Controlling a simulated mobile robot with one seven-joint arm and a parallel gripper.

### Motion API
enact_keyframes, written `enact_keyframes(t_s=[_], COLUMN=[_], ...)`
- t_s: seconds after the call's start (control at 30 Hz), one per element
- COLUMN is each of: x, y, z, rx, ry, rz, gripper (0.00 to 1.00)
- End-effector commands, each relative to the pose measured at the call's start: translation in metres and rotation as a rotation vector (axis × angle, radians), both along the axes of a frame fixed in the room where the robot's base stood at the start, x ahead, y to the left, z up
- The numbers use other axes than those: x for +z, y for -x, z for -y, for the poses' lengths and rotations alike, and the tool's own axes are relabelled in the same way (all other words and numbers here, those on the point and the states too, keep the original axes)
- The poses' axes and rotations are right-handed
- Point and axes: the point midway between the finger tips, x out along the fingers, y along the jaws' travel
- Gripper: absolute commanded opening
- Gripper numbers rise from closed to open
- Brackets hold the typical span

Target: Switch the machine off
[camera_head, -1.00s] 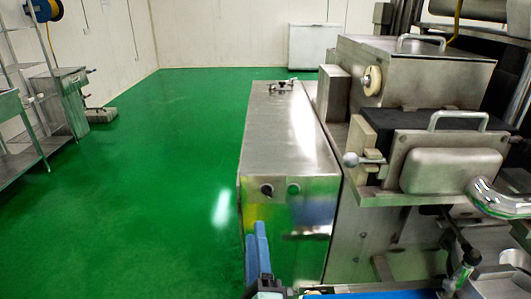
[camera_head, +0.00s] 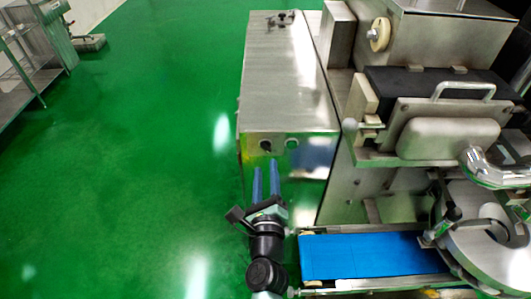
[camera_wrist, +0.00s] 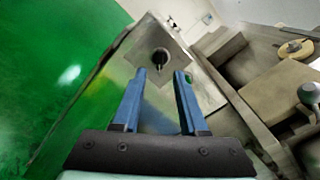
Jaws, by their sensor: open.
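The encrusting machine's steel cabinet (camera_head: 285,85) stands in the middle of the head view. On its front face are a black rotary knob (camera_head: 266,146) on the left and a green button (camera_head: 292,144) on the right. My gripper (camera_head: 266,168) is open and empty, its two blue fingers pointing at the panel just below the knob. In the wrist view the knob (camera_wrist: 160,58) lies beyond the fingertips (camera_wrist: 160,75), near the middle of the gap between them. The right finger partly covers the green button (camera_wrist: 188,77). The fingers appear apart from the knob.
A blue conveyor belt (camera_head: 365,256) lies right of my arm. The machine's steel housing with a handle (camera_head: 464,92) and a round metal turntable (camera_head: 480,235) are farther right. A steel rack (camera_head: 30,50) stands at the far left. The green floor (camera_head: 140,160) between is clear.

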Motion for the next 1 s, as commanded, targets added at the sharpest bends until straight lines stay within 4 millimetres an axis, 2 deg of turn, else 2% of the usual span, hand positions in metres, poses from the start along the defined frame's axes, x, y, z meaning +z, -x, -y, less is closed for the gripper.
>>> enact_keyframes(t_s=[0.1, 0.33, 0.5, 0.77, 0.8, 0.87, 1.0], x=[-0.001, 0.0, 0.0, 0.0, 0.0, 0.0, 0.0], y=[-0.022, -0.05, -0.058, -0.059, -0.059, -0.059, -0.059], z=[0.0, 0.0, 0.0, 0.0, 0.0, 0.0, 0.0], rx=[0.0, 0.0, -0.001, 0.0, 0.0, 0.0, 0.0], ry=[0.001, 0.001, 0.001, 0.001, 0.001, 0.001, 0.001], rz=[0.001, 0.001, 0.001, 0.0, 0.0, 0.0, 0.0], gripper=[0.42, 0.42, 0.42, 0.42, 0.41, 0.3, 0.05])
